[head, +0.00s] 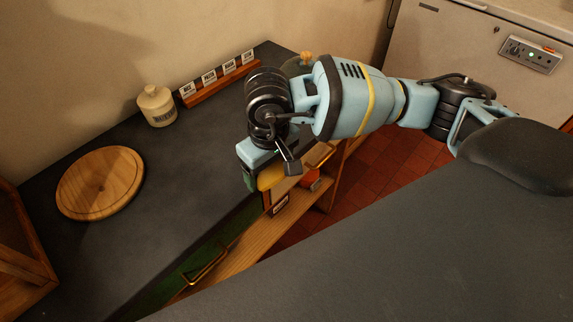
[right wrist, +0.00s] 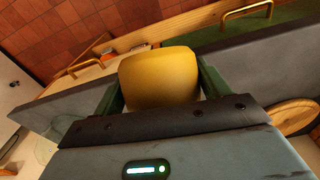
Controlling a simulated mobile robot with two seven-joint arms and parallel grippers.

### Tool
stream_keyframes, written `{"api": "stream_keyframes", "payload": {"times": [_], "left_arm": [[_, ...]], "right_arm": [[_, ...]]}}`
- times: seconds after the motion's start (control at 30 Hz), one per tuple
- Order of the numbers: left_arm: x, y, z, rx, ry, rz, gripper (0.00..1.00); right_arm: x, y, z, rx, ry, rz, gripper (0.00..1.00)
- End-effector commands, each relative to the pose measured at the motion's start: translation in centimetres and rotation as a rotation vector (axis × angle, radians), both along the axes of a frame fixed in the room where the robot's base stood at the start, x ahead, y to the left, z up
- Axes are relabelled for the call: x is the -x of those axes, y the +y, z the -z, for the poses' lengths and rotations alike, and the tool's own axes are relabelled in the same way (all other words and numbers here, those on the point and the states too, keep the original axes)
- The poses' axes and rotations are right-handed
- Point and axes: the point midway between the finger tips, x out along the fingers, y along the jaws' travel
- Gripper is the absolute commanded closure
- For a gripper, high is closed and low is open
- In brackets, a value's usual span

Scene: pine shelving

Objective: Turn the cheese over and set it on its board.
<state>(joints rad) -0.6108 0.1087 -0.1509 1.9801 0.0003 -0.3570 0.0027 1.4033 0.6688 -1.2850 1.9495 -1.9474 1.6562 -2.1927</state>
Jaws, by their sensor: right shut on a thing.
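The yellow cheese (head: 271,177) is gripped in my right gripper (head: 259,181) and is partly hidden by it in the head view. In the right wrist view the cheese (right wrist: 160,77) shows as a rounded block between the two green fingers of the right gripper (right wrist: 162,88). The gripper holds it near the front edge of the dark counter, right of the round wooden board (head: 100,183). The board lies flat and bare on the counter. Part of it also shows at the right of the right wrist view (right wrist: 293,113). My left gripper is out of view.
A cream lidded jar (head: 157,106) and a wooden rack of labelled cards (head: 218,79) stand along the wall. A wooden frame (head: 22,262) stands left of the board. Open shelves with a green front and brass handle (head: 206,267) are below the counter edge. The counter's middle is clear.

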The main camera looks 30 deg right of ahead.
Motion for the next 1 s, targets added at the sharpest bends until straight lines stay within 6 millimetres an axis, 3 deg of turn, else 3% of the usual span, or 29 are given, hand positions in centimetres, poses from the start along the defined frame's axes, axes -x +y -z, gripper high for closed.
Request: {"api": "stream_keyframes", "payload": {"times": [0.27,0.53,0.77,1.0], "left_arm": [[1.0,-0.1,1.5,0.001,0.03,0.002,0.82],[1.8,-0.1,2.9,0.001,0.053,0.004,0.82],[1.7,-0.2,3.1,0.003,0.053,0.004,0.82],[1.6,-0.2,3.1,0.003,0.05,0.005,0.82]], "right_arm": [[-3.3,1.9,-0.7,-0.134,-0.402,-0.107,0.42],[-7.1,1.9,-5.0,-0.28,-0.8,-0.144,0.42],[-8.2,0.7,-8.3,-0.315,-0.94,-0.124,0.42],[-8.4,0.5,-9.0,-0.318,-0.963,-0.119,0.42]]}}
